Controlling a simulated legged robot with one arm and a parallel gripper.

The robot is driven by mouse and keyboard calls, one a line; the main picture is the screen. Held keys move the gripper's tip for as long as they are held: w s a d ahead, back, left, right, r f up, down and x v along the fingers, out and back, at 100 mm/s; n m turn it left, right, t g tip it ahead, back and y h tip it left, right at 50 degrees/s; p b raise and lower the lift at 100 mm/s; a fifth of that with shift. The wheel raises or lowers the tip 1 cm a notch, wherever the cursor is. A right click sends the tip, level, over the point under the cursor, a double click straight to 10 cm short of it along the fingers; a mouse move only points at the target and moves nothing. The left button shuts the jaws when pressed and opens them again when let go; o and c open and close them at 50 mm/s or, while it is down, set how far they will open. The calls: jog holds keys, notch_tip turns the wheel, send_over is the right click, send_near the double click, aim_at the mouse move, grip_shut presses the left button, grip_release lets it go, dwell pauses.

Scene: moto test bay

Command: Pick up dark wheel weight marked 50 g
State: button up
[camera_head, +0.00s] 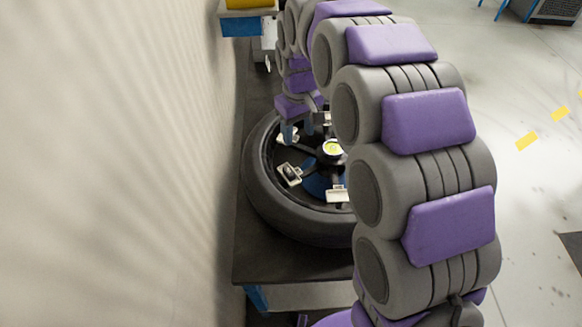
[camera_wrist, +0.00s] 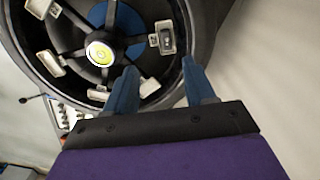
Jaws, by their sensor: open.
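A dark wheel weight (camera_wrist: 166,40) sits on a pale pad inside the wheel rim in the wrist view. It also shows as a dark block on a pale pad in the head view (camera_head: 291,173). Its marking is too small to read. My gripper (camera_wrist: 157,67) is open and empty, with its two blue fingers apart and pointing toward this weight, which appears beyond the fingertips. In the head view my gripper (camera_head: 303,134) is over the far left part of the wheel, partly hidden by my arm.
The wheel with its black tyre (camera_head: 262,201) lies flat on a dark bench (camera_head: 275,262) beside a pale wall (camera_head: 110,160). Dark spokes meet at a yellow-green hub disc (camera_wrist: 98,54). Other pale pads (camera_wrist: 48,63) sit around the rim. My arm covers the wheel's right side.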

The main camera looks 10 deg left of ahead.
jog(key=a+f+b, duration=0.1)
jog(key=a+f, duration=0.3)
jog(key=f, duration=0.2)
jog(key=b, duration=0.2)
send_over(293, 174)
notch_tip(293, 174, down, 6)
jog(key=shift+r, duration=0.1)
jog(key=shift+f, duration=0.4)
jog(key=f+b, duration=0.1)
jog(key=f, duration=0.1)
jog(key=a+f, duration=0.1)
jog(key=f, duration=0.1)
jog(key=shift+f+b, duration=0.3)
jog(key=shift+b, duration=0.1)
jog(key=shift+d+f, duration=0.15)
jog(key=shift+f, duration=0.2)
jog(key=shift+d+r, duration=0.1)
jog(key=shift+d, duration=0.35)
jog(key=shift+a, duration=0.55)
jog(key=c, duration=0.6)
jog(key=shift+d, duration=0.1)
jog(key=c, duration=0.3)
jog(key=shift+d, duration=0.3)
grip_shut()
